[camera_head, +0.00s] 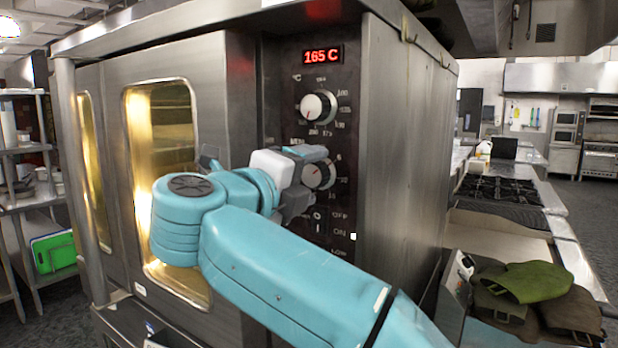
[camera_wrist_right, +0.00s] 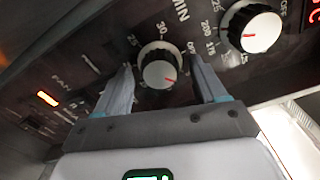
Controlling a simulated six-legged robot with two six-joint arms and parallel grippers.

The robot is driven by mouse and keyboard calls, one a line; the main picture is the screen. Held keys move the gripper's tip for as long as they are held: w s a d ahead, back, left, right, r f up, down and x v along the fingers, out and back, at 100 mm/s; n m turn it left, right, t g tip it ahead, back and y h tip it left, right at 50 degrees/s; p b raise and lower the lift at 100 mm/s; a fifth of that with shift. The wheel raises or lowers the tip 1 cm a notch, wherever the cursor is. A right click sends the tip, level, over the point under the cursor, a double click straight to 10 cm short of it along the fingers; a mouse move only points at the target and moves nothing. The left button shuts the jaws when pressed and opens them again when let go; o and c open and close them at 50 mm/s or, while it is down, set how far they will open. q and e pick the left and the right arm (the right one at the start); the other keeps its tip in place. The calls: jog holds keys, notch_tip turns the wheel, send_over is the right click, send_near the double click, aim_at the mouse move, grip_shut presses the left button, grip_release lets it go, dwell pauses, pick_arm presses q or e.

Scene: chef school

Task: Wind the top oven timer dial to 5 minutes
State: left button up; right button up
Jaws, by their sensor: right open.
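The timer dial (camera_head: 321,175) is a silver-faced black knob marked MIN on the oven's dark control panel (camera_head: 290,80), below the temperature dial. In the head view my right gripper (camera_head: 308,172) partly covers it. In the right wrist view the timer dial (camera_wrist_right: 159,71) shows between the two fingers of my open right gripper (camera_wrist_right: 161,63), with a finger on each side. Its red mark points to the lower right in that view. I cannot tell whether the fingers touch it. My left gripper is not in view.
The temperature dial (camera_head: 319,107) sits above, under a red display reading 165 C (camera_head: 322,56); it is close to one finger in the right wrist view (camera_wrist_right: 253,27). Green and brown cloths (camera_head: 535,283) lie at lower right.

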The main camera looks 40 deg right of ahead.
jog(key=b+v, duration=0.1)
jog(key=v, duration=1.4)
jog(key=shift+a, duration=0.35)
jog(key=shift+f, duration=0.1)
